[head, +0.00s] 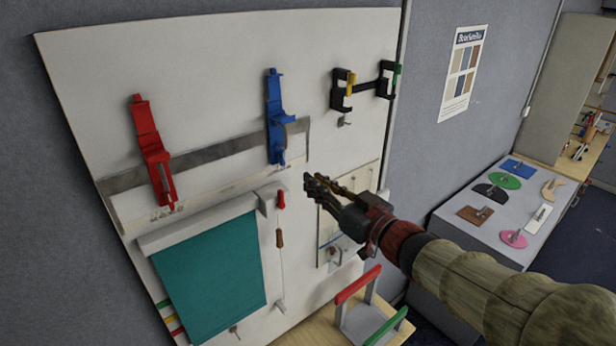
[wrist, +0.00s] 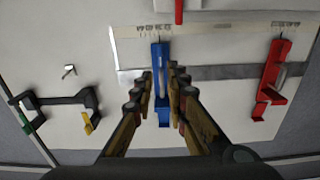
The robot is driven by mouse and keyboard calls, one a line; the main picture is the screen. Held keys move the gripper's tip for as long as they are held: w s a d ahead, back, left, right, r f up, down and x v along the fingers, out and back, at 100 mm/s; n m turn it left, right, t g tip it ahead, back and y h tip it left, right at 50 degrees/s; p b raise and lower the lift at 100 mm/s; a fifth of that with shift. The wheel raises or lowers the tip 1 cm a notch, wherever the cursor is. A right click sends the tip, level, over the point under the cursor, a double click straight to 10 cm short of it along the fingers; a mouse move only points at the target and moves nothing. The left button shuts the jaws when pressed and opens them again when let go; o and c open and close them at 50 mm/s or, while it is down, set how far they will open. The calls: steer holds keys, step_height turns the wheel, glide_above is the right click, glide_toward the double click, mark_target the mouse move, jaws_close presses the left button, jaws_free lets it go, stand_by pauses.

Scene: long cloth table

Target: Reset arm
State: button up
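My gripper (head: 312,186) is in front of the upright white board, to the lower right of the blue holder in the head view. In the wrist view my gripper (wrist: 162,72) shows two fingers apart, with a gap between the tips. The blue holder (head: 275,118) shows through that gap in the wrist view (wrist: 160,85), farther back on the board. I see nothing held between the fingers. My arm reaches in from the lower right of the head view.
The board (head: 215,65) also carries a red holder (head: 150,150), black clamps (head: 342,90), a teal cloth (head: 210,268) and a red-handled cord (head: 281,200). A red-and-green-railed stand (head: 358,285) is below my arm. Flat coloured shapes lie on a grey table (head: 470,245) at right.

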steer(key=shift+s+d, duration=0.1)
steer(key=shift+s, duration=0.05)
steer(key=s+d+f+m+g+h+b, duration=0.2)
steer(key=d+f+m+g+h, duration=0.15)
steer(key=d+f+h, duration=0.9)
steer(key=s+d+f+m+g+b, duration=0.2)
steer(key=s+d+f+g+b, duration=0.35)
steer(key=s+f, duration=0.65)
steer(key=s+a+f+y+b, duration=0.1)
steer(key=s+a+f+b, duration=0.1)
steer(key=s+f+b, duration=0.5)
steer(key=s+a+f+m+y+b, duration=0.1)
steer(key=s+a+f+b, duration=0.2)
steer(key=s+f+b, duration=0.4)
steer(key=shift+a+f+b, duration=0.35)
steer(key=shift+f+b, duration=3.1)
steer(key=shift+b, duration=1.9)
steer(key=shift+s+y, duration=0.1)
steer(key=shift+y, duration=0.15)
